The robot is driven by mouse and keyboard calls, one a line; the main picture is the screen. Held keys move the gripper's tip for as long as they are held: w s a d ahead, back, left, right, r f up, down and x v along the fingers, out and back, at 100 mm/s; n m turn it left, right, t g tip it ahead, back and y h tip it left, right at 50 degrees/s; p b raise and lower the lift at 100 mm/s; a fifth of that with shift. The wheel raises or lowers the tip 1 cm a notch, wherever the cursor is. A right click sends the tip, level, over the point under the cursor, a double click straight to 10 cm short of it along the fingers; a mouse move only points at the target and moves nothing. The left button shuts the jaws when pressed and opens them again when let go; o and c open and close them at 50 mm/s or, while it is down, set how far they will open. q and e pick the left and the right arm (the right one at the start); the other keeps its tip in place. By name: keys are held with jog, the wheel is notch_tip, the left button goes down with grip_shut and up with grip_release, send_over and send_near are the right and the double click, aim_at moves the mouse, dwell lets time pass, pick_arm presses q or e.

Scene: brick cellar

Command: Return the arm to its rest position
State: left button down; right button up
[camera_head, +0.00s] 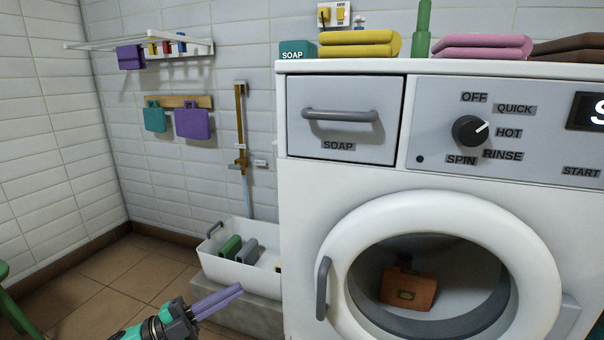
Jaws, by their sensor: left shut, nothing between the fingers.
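My left gripper (217,301) shows at the bottom left of the head view, with its purple fingers together and nothing between them. Its teal and black wrist (160,325) comes in from the bottom edge. The gripper is in front of the white basket and left of the washing machine (302,220), and appears apart from both. My right gripper is not in view.
The washer's round door (345,225) looks shut, with an orange item (408,288) behind its window. The soap drawer (340,133) is shut. A white basket (235,272) stands on a grey block. A green stool (15,312) is at far left; floor between is clear.

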pick_arm(q)
jog(key=s+d+f+n+t+y, duration=0.25)
jog(key=f+n+y, duration=0.25)
jog(key=f+n, duration=0.3)
jog(key=s+d+f+n+t+y, duration=0.1)
jog(key=f+n+t+y, duration=0.2)
jog(key=f+n+y, duration=0.35)
jog(key=s+d+f+n+g+y, duration=0.25)
jog(key=s+f+n+g, duration=0.35)
jog(key=s+f+n, duration=0.5)
jog(key=s+a+m+g+y+p, duration=0.1)
jog(key=s+a+g+p, duration=0.3)
jog(key=s+a+p, duration=0.4)
jog(key=s+a+m+g+y+p, duration=0.1)
jog(key=s+a+g+y+p, duration=0.3)
jog(key=s+a+p, duration=0.5)
jog(key=s+p, duration=0.7)
jog(key=p, duration=1)
jog(key=shift+s+a+r, duration=0.2)
jog(key=shift+s+r, duration=0.05)
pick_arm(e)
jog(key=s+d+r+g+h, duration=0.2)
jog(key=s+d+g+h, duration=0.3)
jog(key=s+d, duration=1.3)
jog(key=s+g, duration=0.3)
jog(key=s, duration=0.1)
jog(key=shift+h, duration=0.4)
